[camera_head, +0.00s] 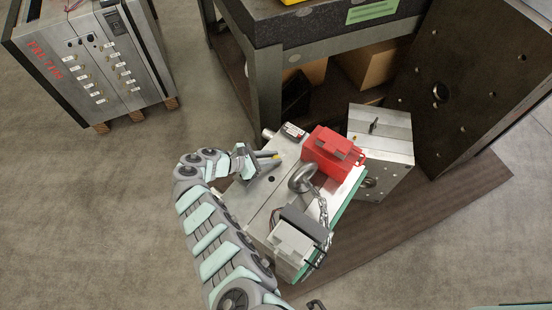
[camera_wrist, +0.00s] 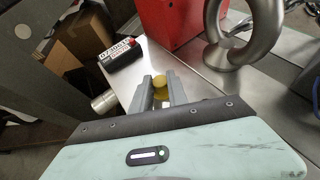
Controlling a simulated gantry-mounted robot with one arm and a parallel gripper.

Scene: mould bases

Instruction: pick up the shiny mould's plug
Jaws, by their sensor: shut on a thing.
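The shiny mould (camera_head: 250,200) is a bright metal block lying in the middle of the head view. Its smooth top also shows in the wrist view (camera_wrist: 190,68). My gripper (camera_head: 268,158) is over the mould's upper left part. In the wrist view my gripper (camera_wrist: 160,88) has its two grey fingers closed on a small yellow, brass-like plug (camera_wrist: 159,81). The plug's rounded top shows between the fingertips; its lower part is hidden. I cannot tell whether it still sits in the mould or is clear of it.
A red block (camera_head: 333,150), a steel lifting eye (camera_head: 302,178) and a chain (camera_head: 322,210) are on the mould, right of my gripper. A black labelled device (camera_wrist: 120,53) lies near the fingers. A second metal block (camera_head: 380,140), a dark plate (camera_head: 465,80) and a workbench (camera_head: 265,85) stand behind.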

